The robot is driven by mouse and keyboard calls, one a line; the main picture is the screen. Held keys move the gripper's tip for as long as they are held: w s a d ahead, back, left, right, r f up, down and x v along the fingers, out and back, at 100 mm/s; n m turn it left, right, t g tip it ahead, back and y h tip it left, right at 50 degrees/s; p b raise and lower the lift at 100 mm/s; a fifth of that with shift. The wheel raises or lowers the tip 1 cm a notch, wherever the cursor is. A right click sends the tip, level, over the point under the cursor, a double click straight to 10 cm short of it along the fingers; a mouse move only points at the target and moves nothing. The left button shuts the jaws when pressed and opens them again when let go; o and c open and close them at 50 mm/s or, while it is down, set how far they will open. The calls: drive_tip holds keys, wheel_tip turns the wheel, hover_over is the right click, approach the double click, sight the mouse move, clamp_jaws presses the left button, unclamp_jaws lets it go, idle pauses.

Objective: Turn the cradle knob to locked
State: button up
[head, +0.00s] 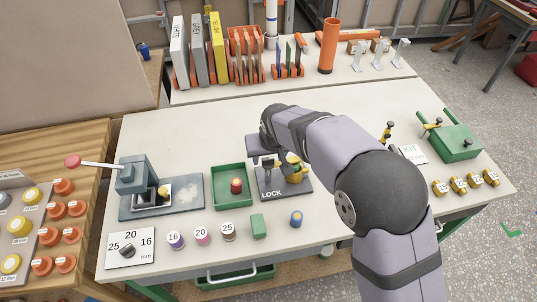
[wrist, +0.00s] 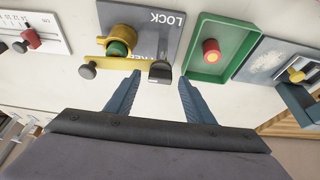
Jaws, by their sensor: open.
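The cradle plate is grey, marked LOCK (wrist: 167,19), and shows in the head view (head: 270,194) under my gripper. It carries a brass-yellow cradle (wrist: 122,42) with a green part inside and a dark round-ended pin (wrist: 87,70) at one end. A small dark block-shaped knob (wrist: 160,72) sits at the plate's edge, by partly hidden letters that look like FREE. My gripper (wrist: 160,80) is open, its two blue-grey fingers on either side of the knob in the picture. I cannot tell whether they touch it. In the head view my arm hides part of the cradle.
A green tray (head: 219,204) with a red-topped piece stands left of the plate. A lever press (head: 137,178) is further left. Numbered caps (head: 201,234), a green block (head: 258,226) and a blue piece (head: 296,218) lie in front. A green box (head: 458,142) is at right.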

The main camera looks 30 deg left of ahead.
drive_tip(key=c, duration=1)
drive_tip(key=shift+c, duration=0.2)
